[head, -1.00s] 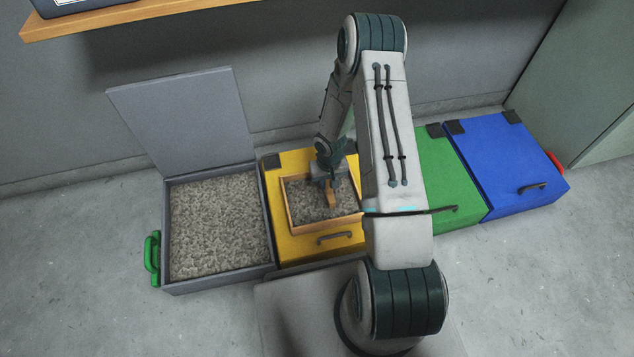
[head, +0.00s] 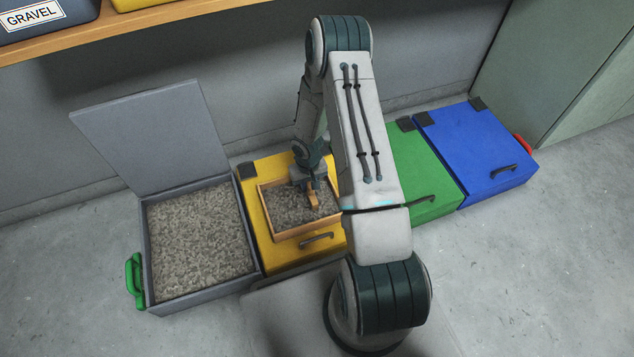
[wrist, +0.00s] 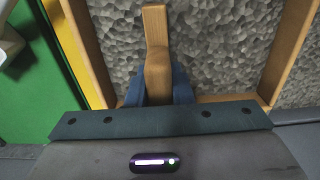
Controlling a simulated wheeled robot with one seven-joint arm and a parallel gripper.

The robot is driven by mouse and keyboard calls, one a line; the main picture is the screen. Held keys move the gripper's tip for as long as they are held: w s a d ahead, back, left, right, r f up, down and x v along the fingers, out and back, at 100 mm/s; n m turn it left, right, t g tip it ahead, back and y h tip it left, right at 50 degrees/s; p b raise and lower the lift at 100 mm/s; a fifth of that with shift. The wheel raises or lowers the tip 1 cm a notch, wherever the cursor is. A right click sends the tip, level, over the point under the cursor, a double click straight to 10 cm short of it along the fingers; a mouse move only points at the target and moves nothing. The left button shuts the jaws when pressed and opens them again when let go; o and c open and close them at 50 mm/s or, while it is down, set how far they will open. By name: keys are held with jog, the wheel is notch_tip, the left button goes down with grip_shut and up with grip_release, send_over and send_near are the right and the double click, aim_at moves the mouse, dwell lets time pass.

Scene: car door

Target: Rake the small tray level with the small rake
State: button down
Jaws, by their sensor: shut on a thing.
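The small tray (head: 281,235) is a wooden-framed tray of grey gravel. It sits on the closed yellow lid, and its frame and gravel also show in the wrist view (wrist: 284,52). My gripper (head: 308,180) is over the tray, pointing down. It is shut on the small wooden rake (wrist: 157,60), whose handle rises between the blue fingers in the wrist view. In the head view the rake (head: 313,199) is at the gravel, right of the tray's middle. The rake's working edge is hidden, so I cannot tell how deep it sits. My arm hides the tray's right end.
An open grey bin (head: 200,240) full of gravel stands left, its lid raised. Green (head: 425,170) and blue (head: 480,155) closed boxes stand right of the yellow box (head: 262,190). A wooden shelf (head: 130,28) with a box labelled GRAVEL hangs above.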

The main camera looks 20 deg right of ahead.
jog(key=a+b, duration=0.2)
jog(key=a, duration=1)
jog(key=shift+a, duration=0.2)
notch_tip(320, 180, up, 7)
jog(key=p, duration=0.4)
jog(key=shift+a+f, duration=0.15)
jog(key=shift+a, duration=0.05)
